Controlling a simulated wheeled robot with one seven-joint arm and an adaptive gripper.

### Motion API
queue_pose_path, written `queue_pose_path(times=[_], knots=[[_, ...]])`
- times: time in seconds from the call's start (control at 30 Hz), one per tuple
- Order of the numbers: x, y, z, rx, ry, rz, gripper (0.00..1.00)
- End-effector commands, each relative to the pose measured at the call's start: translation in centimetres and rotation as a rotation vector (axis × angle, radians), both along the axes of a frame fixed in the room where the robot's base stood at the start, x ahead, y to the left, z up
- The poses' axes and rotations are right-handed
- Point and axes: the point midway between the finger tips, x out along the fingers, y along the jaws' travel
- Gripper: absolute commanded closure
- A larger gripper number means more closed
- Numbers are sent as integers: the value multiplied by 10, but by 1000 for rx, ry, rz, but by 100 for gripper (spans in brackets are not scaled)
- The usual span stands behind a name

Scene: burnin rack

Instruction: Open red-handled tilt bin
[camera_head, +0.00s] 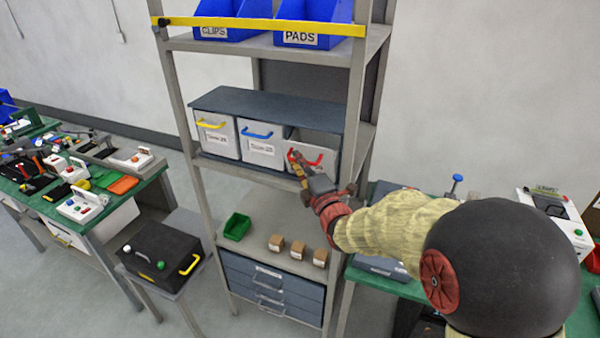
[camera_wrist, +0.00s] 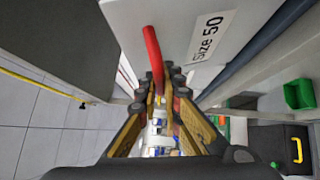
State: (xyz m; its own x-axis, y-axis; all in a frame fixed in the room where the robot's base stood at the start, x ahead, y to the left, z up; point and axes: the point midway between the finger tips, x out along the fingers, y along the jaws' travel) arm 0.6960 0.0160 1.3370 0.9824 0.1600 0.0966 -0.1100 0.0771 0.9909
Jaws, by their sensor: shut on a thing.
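The red-handled tilt bin (camera_head: 330,150) is the rightmost of three white bins in a dark-framed unit on the rack's middle shelf. Its front seems to lean outward at the top, with a grey surface showing above it. Its red handle (camera_head: 318,161) is partly hidden by my gripper (camera_head: 299,163). In the wrist view, the red handle (camera_wrist: 153,55) runs down between the fingertips of my gripper (camera_wrist: 163,80), which is shut on it. The bin's white front (camera_wrist: 180,25) carries a label reading "Size 50".
Beside it are a yellow-handled bin (camera_head: 216,135) and a blue-handled bin (camera_head: 260,145), both flush. Rack posts (camera_head: 354,90) flank the unit. Below are a green tray (camera_head: 237,227) and small brown boxes (camera_head: 297,250). A yellow strip (camera_head: 260,25) crosses the upper shelf.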

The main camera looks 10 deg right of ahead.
Motion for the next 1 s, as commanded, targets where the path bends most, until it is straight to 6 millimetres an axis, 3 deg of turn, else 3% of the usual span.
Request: queue_pose_path(times=[0.03, 1.0], knots=[[-2, 1, -11, -9, -16, 0, 100], [-30, 22, -43, -212, -296, 0, 100]])
